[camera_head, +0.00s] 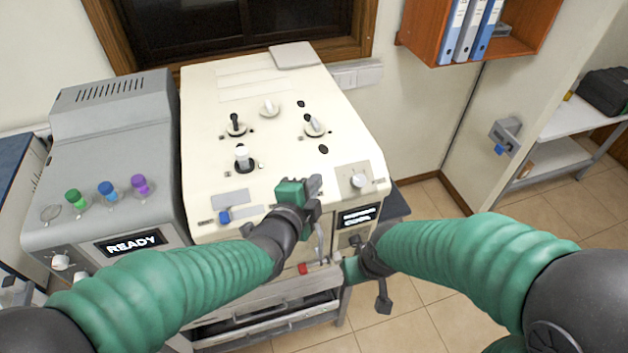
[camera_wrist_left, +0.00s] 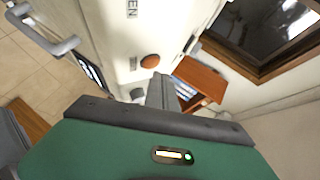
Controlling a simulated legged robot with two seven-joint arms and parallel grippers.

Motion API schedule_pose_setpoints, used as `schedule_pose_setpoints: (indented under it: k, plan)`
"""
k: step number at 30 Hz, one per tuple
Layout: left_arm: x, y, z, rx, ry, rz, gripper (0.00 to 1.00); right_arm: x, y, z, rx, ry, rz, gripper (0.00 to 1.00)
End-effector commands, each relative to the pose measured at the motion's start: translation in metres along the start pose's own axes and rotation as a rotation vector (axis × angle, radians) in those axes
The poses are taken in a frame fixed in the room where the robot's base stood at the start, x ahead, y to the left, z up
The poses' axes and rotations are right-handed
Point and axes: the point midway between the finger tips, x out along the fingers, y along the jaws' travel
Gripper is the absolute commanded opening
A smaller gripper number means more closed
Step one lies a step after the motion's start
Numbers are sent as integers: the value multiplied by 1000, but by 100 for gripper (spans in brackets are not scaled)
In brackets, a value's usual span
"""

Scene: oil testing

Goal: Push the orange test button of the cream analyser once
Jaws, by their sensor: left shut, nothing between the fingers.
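The cream analyser (camera_head: 280,95) stands in the middle of the head view, its sloped top carrying several knobs and levers. The orange test button (camera_wrist_left: 150,61) shows in the left wrist view, round and set in the cream panel. In the head view I cannot make it out; my left gripper and wrist cover part of the panel. My left gripper (camera_head: 315,185) is over the lower front part of the panel, shut and empty. In the left wrist view its dark fingertips (camera_wrist_left: 160,92) appear just below the button, seemingly apart from it. My right gripper (camera_head: 382,302) hangs in front of the analyser's right side; its jaws are unclear.
A grey machine with a READY display (camera_head: 134,242) and coloured knobs stands left of the analyser. A small display (camera_head: 358,216) and white knob (camera_head: 359,181) are on the analyser's right. An orange shelf (camera_head: 420,30) with binders hangs on the wall. Tiled floor is clear at the right.

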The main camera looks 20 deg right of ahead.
Motion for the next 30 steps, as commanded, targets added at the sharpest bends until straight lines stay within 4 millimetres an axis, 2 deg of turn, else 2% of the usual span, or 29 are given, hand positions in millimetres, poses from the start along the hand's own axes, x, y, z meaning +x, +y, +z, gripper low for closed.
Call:
schedule_pose_setpoints:
  k: [10,24,30]
  plan:
    - [-2,-2,-2,1,1,0,0,-2,0,0,0,0,0,0]
    - [-34,-26,-25,1,1,0,0,-24,0,-6,0,0,0,0]
    - [-35,-26,-26,0,0,1,0,-24,0,-6,0,0,0,0]
